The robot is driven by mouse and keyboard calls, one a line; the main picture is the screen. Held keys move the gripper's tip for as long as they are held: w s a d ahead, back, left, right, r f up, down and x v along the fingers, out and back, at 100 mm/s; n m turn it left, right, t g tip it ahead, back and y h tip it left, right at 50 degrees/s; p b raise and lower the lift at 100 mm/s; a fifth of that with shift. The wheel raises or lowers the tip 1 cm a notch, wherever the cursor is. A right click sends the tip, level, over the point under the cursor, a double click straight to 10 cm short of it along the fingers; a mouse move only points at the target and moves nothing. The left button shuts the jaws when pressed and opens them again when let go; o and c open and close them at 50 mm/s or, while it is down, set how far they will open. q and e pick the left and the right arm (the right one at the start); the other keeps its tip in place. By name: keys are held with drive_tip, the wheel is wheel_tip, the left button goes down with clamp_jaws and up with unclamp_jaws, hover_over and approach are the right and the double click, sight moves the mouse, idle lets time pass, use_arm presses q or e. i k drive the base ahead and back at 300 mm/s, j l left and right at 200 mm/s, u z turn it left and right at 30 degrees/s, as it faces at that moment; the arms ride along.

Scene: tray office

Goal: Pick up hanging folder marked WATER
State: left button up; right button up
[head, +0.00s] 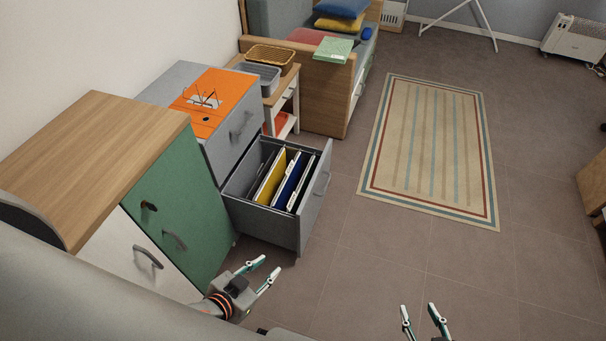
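The grey filing drawer (263,222) stands pulled open below the grey cabinet. Several hanging folders stand upright in it, among them a yellow folder (271,178) and a blue folder (290,180). The folder tabs are too small to read, so I cannot tell which one is marked WATER. My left gripper (262,271) is open and empty, in front of the drawer and lower in the picture. My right gripper (422,316) is open and empty over the floor at the bottom edge, well apart from the drawer.
A green cabinet (170,215) with a wooden top (95,155) stands left of the drawer. An orange mat (215,88) with small items lies on the grey cabinet (235,135). Behind are a grey basket (262,76) and a wooden bed end (322,100).

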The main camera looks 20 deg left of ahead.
sight(293, 205)
drive_tip(key=k+j+u, duration=0.25)
drive_tip(key=k+u, duration=0.15)
drive_tip(key=i+l+u, duration=0.3)
drive_tip(key=i, duration=0.2)
drive_tip(key=i+l, duration=0.1)
drive_tip(key=l, duration=0.3)
drive_tip(key=i+l, duration=0.1)
drive_tip(key=l, duration=0.25)
drive_tip(key=i+l, duration=0.1)
drive_tip(key=l, duration=0.3)
drive_tip(key=i+l, duration=0.15)
drive_tip(key=l, duration=0.25)
drive_tip(key=i+l, duration=0.1)
drive_tip(key=l, duration=0.25)
drive_tip(key=i+l, duration=0.2)
drive_tip(key=l+z, duration=0.05)
drive_tip(key=l, duration=0.05)
